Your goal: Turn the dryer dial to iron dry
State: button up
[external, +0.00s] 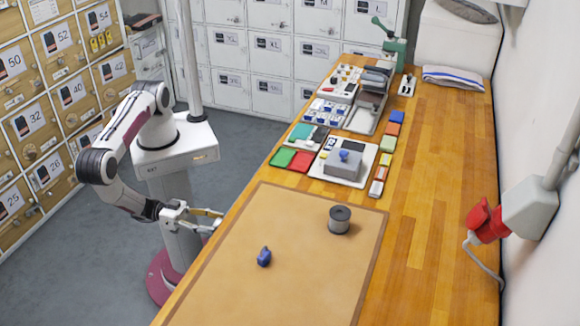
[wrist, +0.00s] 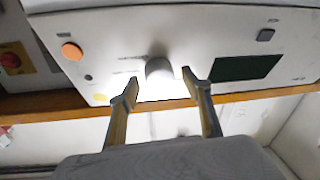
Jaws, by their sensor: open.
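In the wrist view, a pale panel, apparently the dryer front (wrist: 115,45), fills the top. Its round grey dial (wrist: 158,69) is near the middle. The markings around the dial are too blurred to read, so its setting cannot be told. My gripper (wrist: 159,82) is open, with one finger on each side of the dial. Nothing is gripped, and whether a fingertip touches the dial cannot be told. In the external view, my gripper (external: 221,219) is at the left edge of the bench; the dryer panel and dial are hidden there.
The panel also has an orange button (wrist: 72,52), a dark display (wrist: 245,67) and a black button (wrist: 265,34). A red button (wrist: 10,60) is at far left. The wooden bench (external: 430,170) carries a spool (external: 340,220), a small blue object (external: 264,257) and sorted items.

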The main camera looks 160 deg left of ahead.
jog(key=c, duration=1.1)
jog(key=shift+c, duration=0.2)
jog(key=shift+m, duration=0.3)
jog(key=shift+s+a+m+t+h, duration=0.1)
jog(key=shift+m+t+h, duration=0.45)
jog(key=shift+m, duration=1.2)
jog(key=shift+d+m+t+h, duration=0.1)
jog(key=shift+m+t+h, duration=0.4)
jog(key=shift+m, duration=1.3)
jog(key=shift+s+a+m+t+h, duration=0.1)
jog(key=shift+m+t+h, duration=0.45)
jog(key=shift+m, duration=1.2)
jog(key=o, duration=1.1)
jog(key=shift+o, duration=0.2)
